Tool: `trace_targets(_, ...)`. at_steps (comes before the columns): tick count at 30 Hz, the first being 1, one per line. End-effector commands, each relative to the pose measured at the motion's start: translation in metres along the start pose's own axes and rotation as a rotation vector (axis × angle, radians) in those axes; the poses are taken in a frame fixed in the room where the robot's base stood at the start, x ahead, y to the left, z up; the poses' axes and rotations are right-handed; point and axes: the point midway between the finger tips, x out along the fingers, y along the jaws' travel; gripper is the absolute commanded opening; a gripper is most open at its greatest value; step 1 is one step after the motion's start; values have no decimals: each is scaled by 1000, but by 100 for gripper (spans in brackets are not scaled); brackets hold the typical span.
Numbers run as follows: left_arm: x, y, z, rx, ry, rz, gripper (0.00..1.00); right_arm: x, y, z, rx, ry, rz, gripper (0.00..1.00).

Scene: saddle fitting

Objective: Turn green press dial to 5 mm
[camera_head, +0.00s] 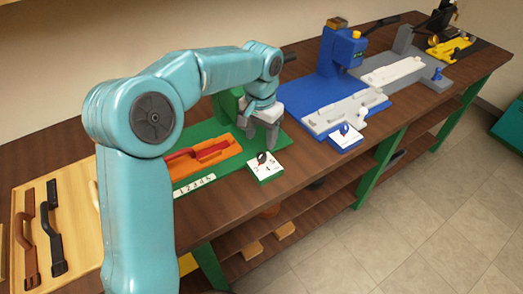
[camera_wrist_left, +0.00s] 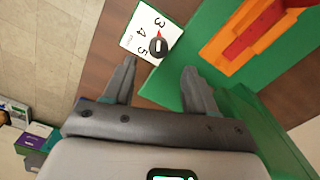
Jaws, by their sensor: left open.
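The green press dial is a white plate (camera_head: 266,176) with a dark knob (camera_head: 262,157) at the front right corner of the green press base (camera_head: 228,177). In the left wrist view the plate (camera_wrist_left: 133,40) shows 3, 4 and 5, and the knob (camera_wrist_left: 158,46) has a red pointer aimed roughly toward the 3. My left gripper (camera_head: 260,139) is open and empty, pointing down just above and behind the dial. In the left wrist view its fingertips (camera_wrist_left: 159,68) are spread apart, with the knob just beyond them and between their lines. My right gripper is not in view.
An orange fixture (camera_head: 223,155) with a red piece lies on the green base. A blue press (camera_head: 342,50) with its own dial (camera_head: 345,136) stands to the right, then a grey station (camera_head: 432,76). Dark-handled tools (camera_head: 52,230) lie on a board at left.

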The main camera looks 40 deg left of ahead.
Motion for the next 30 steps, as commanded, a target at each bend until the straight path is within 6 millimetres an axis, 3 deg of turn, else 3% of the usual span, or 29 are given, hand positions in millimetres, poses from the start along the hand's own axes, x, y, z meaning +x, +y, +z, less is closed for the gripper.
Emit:
trace_targets(3, 28, 0, 0, 1, -5, 1, 57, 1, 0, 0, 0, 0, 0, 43)
trace_targets(9, 56, -1, -3, -1, -2, 1, 57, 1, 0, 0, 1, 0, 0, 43)
trace_targets(21, 66, -2, -5, 0, 0, 1, 57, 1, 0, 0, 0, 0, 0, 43)
trace_targets(27, 66, -2, -5, 0, 1, 0, 1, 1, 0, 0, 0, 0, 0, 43)
trace_targets(30, 66, -2, -5, 0, 2, 0, 1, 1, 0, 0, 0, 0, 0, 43)
